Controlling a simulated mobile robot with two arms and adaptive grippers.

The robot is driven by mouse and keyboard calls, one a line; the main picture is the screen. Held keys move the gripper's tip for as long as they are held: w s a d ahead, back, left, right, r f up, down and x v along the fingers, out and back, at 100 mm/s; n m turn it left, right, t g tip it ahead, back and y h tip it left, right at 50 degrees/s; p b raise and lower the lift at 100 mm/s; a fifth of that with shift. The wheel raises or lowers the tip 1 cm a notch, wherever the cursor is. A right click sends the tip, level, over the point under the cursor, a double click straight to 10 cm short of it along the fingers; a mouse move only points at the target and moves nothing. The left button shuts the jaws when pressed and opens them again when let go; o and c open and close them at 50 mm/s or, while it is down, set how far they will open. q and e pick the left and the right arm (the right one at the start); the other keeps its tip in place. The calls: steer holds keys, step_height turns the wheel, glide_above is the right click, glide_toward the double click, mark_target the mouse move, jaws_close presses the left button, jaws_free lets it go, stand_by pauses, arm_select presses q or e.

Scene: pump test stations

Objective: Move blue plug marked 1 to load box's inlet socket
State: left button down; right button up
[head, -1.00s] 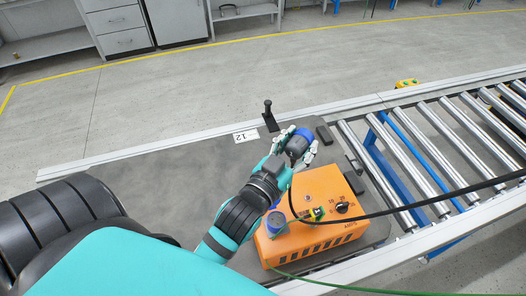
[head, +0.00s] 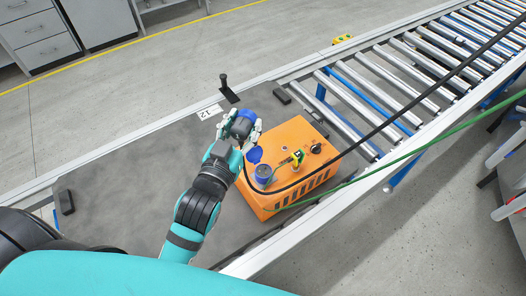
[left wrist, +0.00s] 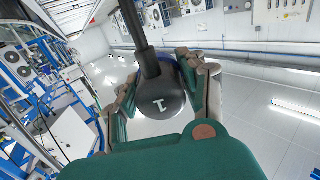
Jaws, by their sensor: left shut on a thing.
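My left gripper (head: 243,125) is shut on the blue plug marked 1 (head: 241,127), holding it beside the far left edge of the orange load box (head: 287,143). In the left wrist view the plug's dark grey body (left wrist: 160,104) shows a white 1, with a black cable running up from it between the fingers. The load box's blue inlet socket (head: 263,173) is on its top near the left edge, with a blue round lid (head: 254,155) behind it. The plug and socket are apart. My right gripper is not in view.
A black upright handle (head: 226,88) and a white label marked 12 (head: 209,112) are at the grey table's far edge. A yellow-green connector (head: 297,159) and a dark knob (head: 315,148) are on the box. Black and green cables cross the roller conveyor (head: 400,75).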

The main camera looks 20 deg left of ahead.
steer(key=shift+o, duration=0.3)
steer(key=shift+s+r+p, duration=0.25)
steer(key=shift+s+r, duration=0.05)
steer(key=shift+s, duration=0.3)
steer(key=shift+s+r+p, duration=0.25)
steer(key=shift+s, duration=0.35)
arm_select(q)
steer(key=w+d+f+m+g+h+p, duration=0.25)
steer(key=d+f+g, duration=0.25)
steer(key=d, duration=0.4)
steer(key=w+d+f+m+g+h+p, duration=0.1)
steer(key=w+d+f+m+g+h, duration=0.15)
steer(key=d+f+m+g, duration=0.4)
steer(key=a+f+g+y+p, duration=0.1)
steer(key=a+g, duration=0.1)
steer(key=a, duration=0.2)
steer(key=a+f+n+g+y+p, duration=0.1)
steer(key=a+g+y, duration=0.1)
steer(key=a, duration=0.2)
steer(key=a+f+g+y+p, duration=0.2)
steer(key=a, duration=0.2)
steer(key=shift+a+n, duration=0.25)
steer(key=shift+n, duration=0.05)
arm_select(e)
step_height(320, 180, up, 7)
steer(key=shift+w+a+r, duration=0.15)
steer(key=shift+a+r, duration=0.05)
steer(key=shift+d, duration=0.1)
